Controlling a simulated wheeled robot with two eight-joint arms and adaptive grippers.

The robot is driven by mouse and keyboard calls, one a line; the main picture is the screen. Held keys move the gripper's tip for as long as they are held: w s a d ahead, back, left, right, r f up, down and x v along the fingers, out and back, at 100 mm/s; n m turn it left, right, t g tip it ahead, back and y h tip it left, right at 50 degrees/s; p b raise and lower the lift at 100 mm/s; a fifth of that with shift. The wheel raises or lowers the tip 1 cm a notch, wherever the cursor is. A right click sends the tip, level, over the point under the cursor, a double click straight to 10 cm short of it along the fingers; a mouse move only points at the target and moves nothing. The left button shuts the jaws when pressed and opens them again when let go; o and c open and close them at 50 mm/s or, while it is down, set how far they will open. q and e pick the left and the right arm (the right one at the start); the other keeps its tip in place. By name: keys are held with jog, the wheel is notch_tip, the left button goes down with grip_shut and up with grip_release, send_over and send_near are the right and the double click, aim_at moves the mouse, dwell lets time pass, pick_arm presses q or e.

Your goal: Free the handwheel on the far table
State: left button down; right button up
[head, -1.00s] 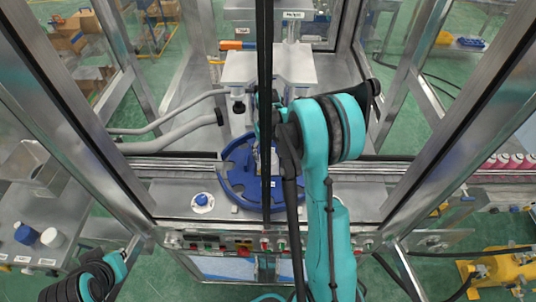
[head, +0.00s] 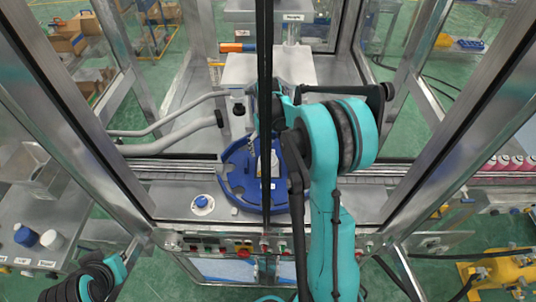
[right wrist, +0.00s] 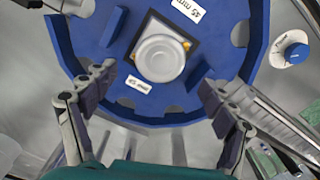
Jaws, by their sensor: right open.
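A blue notched disc (head: 240,175) with white "45 mm" labels lies on the machine deck in the head view. In the right wrist view this disc (right wrist: 90,40) fills the upper middle. A pale round knob (right wrist: 160,58) sits on a dark square plate at its centre. I cannot tell whether this knob is the handwheel. My right gripper (right wrist: 157,84) is open, its fingers apart on either side of the disc's near part, with nothing between them; contact is unclear. In the head view my right arm and a dark frame post hide part of the disc.
A blue-and-white dial (head: 202,203) stands left of the disc and shows in the right wrist view (right wrist: 293,50). Metal frame posts enclose the deck. Grey pipes (head: 170,138) run at the back left. A side table (head: 40,215) holds blue and white caps.

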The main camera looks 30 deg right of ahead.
aim_at(268, 158)
notch_tip(268, 158, up, 8)
jog(key=shift+f, duration=0.25)
